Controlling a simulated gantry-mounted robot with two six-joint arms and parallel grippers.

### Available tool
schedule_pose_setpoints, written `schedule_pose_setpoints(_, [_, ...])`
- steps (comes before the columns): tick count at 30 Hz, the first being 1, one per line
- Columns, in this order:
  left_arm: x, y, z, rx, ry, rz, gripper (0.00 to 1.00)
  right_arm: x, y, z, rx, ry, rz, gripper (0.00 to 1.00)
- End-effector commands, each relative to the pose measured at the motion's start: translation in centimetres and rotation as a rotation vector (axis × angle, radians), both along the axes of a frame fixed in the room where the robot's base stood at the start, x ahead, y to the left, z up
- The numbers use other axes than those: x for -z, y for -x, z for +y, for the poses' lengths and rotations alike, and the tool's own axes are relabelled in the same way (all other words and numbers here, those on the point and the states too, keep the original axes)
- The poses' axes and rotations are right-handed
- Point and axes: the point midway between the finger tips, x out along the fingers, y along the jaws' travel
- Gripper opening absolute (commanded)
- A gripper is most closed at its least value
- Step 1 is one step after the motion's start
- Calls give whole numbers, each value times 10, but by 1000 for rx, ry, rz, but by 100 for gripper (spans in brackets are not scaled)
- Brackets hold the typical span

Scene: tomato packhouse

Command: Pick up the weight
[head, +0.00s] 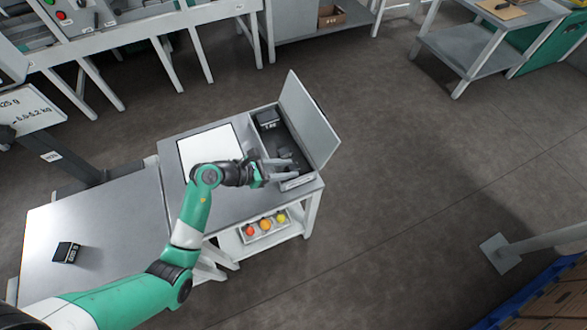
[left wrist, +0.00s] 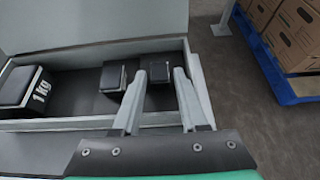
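An open case (head: 293,183) with dark lining stands at the right of the bench. In it, the left wrist view shows a large black weight marked 1KG (left wrist: 20,88), a mid-sized black weight (left wrist: 114,77) and a small black weight (left wrist: 160,72). In the head view the large weight (head: 267,118) is at the case's far end. My left gripper (head: 288,168) is at the near end, fingers apart. In the left wrist view the small weight shows between its fingertips; I cannot tell whether they touch it. My right gripper is out of view.
The case's lid (head: 308,120) stands open along its right side. A white plate (head: 210,148) lies left of the case. Another black block (head: 66,252) sits on the left table (head: 110,225). A tray of tomatoes (head: 264,226) is on the shelf below.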

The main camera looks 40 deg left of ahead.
Motion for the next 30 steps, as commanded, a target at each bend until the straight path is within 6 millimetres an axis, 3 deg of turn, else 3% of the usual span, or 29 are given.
schedule_pose_setpoints(1, [0,0,0,0,0,0,35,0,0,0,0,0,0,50])
schedule_pose_setpoints(7, [0,0,0,0,0,0,0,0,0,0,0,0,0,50])
schedule_pose_setpoints(22, [-6,0,0,0,0,-1,0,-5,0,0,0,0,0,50])
schedule_pose_setpoints(26, [-19,0,0,0,0,-1,0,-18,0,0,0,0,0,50])
schedule_pose_setpoints(30, [-46,5,-2,0,0,-1,0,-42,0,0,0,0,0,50])
